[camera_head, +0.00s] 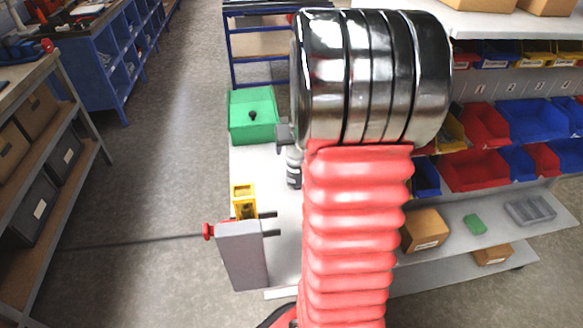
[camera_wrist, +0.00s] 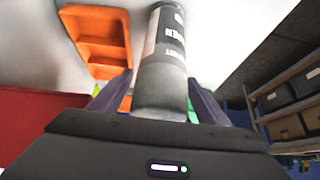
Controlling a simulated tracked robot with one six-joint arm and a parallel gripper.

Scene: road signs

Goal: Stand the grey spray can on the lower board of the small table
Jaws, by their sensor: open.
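The grey spray can (camera_wrist: 160,90) has a dark label band and lies between the two fingers of my gripper (camera_wrist: 160,82) in the wrist view. The fingers are open, one on each side of it; contact cannot be told. In the head view, part of a grey and black can (camera_head: 293,168) shows beside my arm, over a white tabletop (camera_head: 268,180); my arm hides the rest. Which table is the small table is not certain; a lower board under the white tabletop cannot be made out clearly.
A green bin (camera_head: 253,116) stands on the white tabletop, with a yellow object (camera_head: 243,198) and a grey block (camera_head: 242,257) nearer. An orange tray (camera_wrist: 98,42) lies near the can. A rack with coloured bins and a cardboard box (camera_head: 425,231) stands at right.

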